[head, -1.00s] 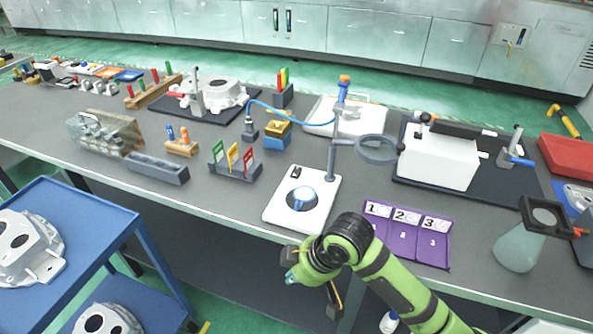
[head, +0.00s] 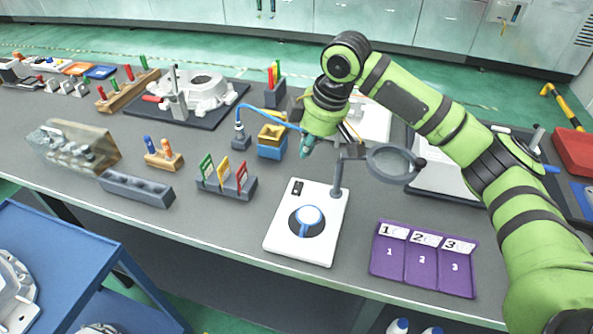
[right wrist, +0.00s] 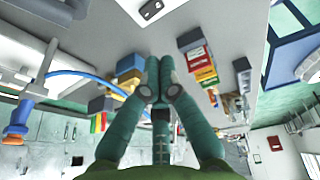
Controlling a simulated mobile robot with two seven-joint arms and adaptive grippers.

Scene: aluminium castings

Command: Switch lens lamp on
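The lens lamp has a white square base (head: 325,226) on the grey bench, with a round blue-and-white part on it. A small black switch (head: 297,188) sits at the base's far left corner. An upright post carries the ring lens (head: 390,163) to the right. My right gripper (head: 306,151) is above the bench behind the base, apart from the lamp, fingers pointing down. In the right wrist view its fingertips (right wrist: 158,82) are together with nothing between them. The switch also shows at the top of that view (right wrist: 152,8). My left gripper is not in view.
A purple numbered tray (head: 423,262) lies right of the lamp. A blue hose (head: 262,108) runs behind the gripper. Bare bench lies between rack and lamp base.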

